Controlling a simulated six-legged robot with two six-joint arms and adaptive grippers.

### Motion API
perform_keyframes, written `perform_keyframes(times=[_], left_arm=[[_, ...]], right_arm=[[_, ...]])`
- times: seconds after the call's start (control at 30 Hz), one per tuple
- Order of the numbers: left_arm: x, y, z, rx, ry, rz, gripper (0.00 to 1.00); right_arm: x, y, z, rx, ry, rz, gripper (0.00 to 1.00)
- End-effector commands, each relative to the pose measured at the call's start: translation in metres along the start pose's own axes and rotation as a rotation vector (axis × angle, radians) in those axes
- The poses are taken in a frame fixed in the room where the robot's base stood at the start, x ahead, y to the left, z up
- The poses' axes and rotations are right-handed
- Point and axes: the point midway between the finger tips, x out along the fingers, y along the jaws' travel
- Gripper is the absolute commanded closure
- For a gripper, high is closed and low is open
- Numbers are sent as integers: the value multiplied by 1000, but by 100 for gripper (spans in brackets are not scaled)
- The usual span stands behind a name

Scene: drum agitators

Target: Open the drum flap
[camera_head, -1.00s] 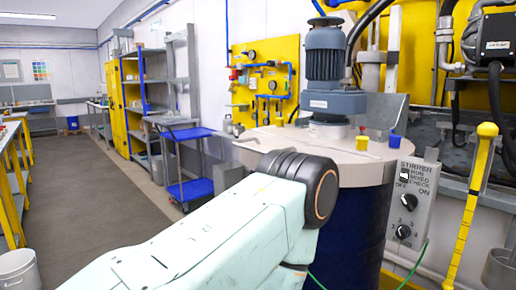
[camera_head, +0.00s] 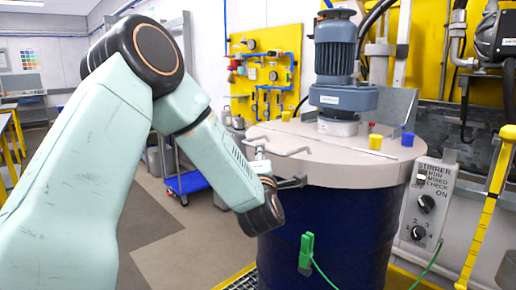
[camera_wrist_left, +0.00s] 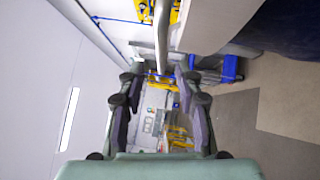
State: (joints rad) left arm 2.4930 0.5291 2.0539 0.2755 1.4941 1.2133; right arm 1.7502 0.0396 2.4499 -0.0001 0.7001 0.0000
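The dark blue drum (camera_head: 335,235) stands right of centre in the head view under a beige lid (camera_head: 340,165). A thin grey bent handle (camera_head: 285,152) lies at the lid's front left, on what looks like the flap, which appears closed. My left arm reaches to the drum's front left edge. Its gripper, mostly hidden behind my wrist, is close to the handle. In the left wrist view the gripper (camera_wrist_left: 160,78) is open, its dark fingers apart. A grey bar (camera_wrist_left: 163,35) shows beyond and between the fingertips; I cannot tell contact. My right gripper is not in view.
A motor (camera_head: 338,75) stands on the lid. Small yellow (camera_head: 375,141) and blue (camera_head: 407,139) pieces lie near it. A grey control box (camera_head: 425,205) is at the right. A green clamp (camera_head: 306,255) with a cable hangs on the drum's front. A blue cart (camera_head: 186,184) stands behind my arm.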

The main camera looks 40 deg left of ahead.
Motion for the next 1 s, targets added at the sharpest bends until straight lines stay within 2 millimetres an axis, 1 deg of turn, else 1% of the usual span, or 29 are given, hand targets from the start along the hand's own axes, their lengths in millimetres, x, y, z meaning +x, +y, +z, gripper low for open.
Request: perform_keyframes(times=[0.03, 0.2, 0.4, 0.57, 0.83, 1.0], left_arm=[[8, 1, 0, 0, 2, 2, 65], [34, 0, 0, 2, 0, 0, 65], [56, -1, -1, 4, 1, -1, 65], [63, -1, -3, 4, 1, -2, 65], [65, -1, -5, 4, 1, -3, 66], [64, -1, -5, 4, 1, -3, 81]], right_arm=[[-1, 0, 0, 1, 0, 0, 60], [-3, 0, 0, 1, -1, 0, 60], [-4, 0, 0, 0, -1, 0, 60], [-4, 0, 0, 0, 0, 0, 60], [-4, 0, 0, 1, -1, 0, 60], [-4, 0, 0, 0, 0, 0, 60]])
